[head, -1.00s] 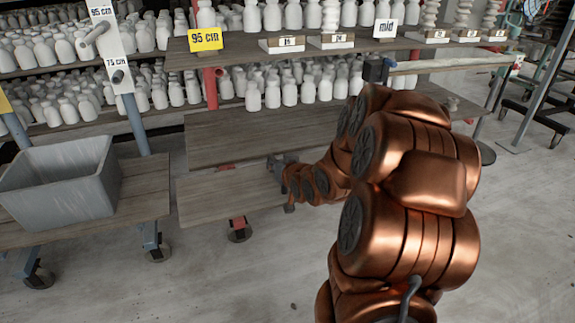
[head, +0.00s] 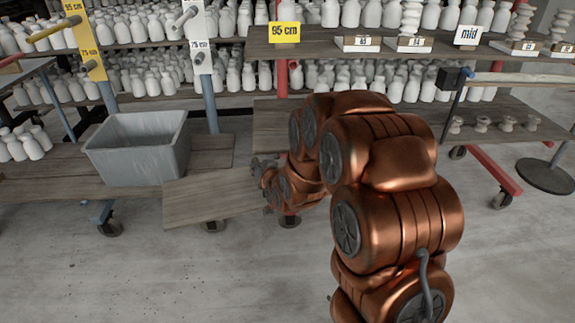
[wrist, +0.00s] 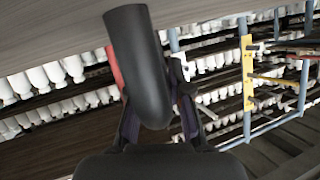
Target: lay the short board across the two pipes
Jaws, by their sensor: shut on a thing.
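The short board (head: 213,195) is a grey-brown wooden plank. My gripper (head: 262,172) is shut on its right end in the head view, and the board sticks out to the left, clear of the floor and slightly slanted in the picture. Stub pipes stick out of two uprights: an upper pipe (head: 55,31) on the yellow-plated one and an upper pipe (head: 185,17) on the white-plated one. Each plate also has a lower pipe marked 75 cm.
A grey bin (head: 140,147) stands on a low wooden shelf (head: 45,175) behind the board. Shelves of white bottles fill the back. A yellow 95 cm sign (head: 285,32) hangs at the centre. The floor in front (head: 150,275) is clear.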

